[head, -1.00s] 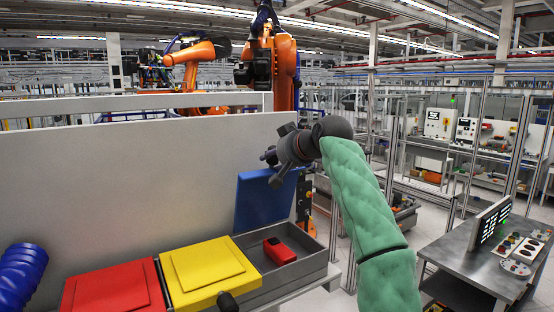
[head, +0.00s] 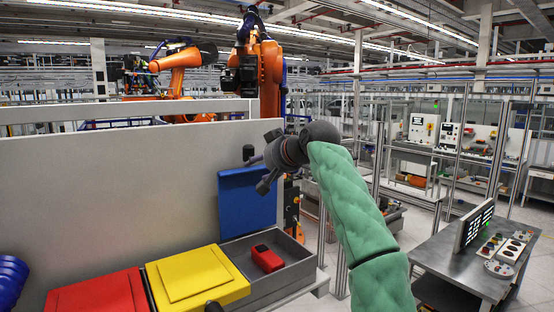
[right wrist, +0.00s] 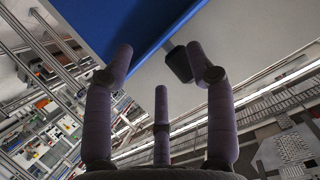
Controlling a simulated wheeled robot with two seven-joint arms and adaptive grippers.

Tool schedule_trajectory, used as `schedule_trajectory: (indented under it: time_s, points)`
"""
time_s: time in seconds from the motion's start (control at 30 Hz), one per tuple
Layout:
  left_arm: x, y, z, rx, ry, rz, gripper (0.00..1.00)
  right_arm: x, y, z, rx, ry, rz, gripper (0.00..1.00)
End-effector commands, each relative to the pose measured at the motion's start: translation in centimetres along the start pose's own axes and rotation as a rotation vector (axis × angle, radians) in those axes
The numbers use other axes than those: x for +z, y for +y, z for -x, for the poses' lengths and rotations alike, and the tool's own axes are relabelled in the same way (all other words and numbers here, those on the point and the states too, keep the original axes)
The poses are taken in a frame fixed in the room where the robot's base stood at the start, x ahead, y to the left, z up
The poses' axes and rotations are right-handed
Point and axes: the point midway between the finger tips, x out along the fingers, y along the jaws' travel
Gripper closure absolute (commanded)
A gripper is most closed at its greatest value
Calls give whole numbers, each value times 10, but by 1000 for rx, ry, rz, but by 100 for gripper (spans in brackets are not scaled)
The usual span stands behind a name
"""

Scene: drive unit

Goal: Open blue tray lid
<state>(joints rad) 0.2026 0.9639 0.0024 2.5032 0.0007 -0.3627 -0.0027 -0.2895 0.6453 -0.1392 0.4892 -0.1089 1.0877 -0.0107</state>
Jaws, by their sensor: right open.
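The blue lid (head: 248,205) stands upright, raised at the back of the grey tray (head: 300,268), against the pale panel. The tray is open, with a red block-like part (head: 267,258) inside. My right gripper (head: 258,170) is open and empty near the lid's upper right edge. In the right wrist view, the gripper (right wrist: 165,60) has its fingers spread, with the blue lid (right wrist: 130,20) beyond them at the top. A black knob (right wrist: 178,62) shows past the fingertips at the lid's edge. Whether a finger touches the lid is unclear.
A yellow lid (head: 198,278) and a red lid (head: 98,295) lie closed left of the open tray. The pale panel (head: 120,190) rises behind them. A grey table (head: 450,265) with a screen and buttons stands at the right.

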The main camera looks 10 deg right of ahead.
Motion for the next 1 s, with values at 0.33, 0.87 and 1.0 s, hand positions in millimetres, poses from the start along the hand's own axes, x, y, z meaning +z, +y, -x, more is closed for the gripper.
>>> schedule_trajectory:
  time_s: [0.33,0.87,1.0]
  points:
    - [0,0,0,0,0,0,100,0,0,43,0,2,0,44]
    - [0,0,0,0,0,0,100,1,0,108,-2,-1,0,44]
    - [0,0,0,0,0,0,100,1,0,111,-2,-1,0,44]
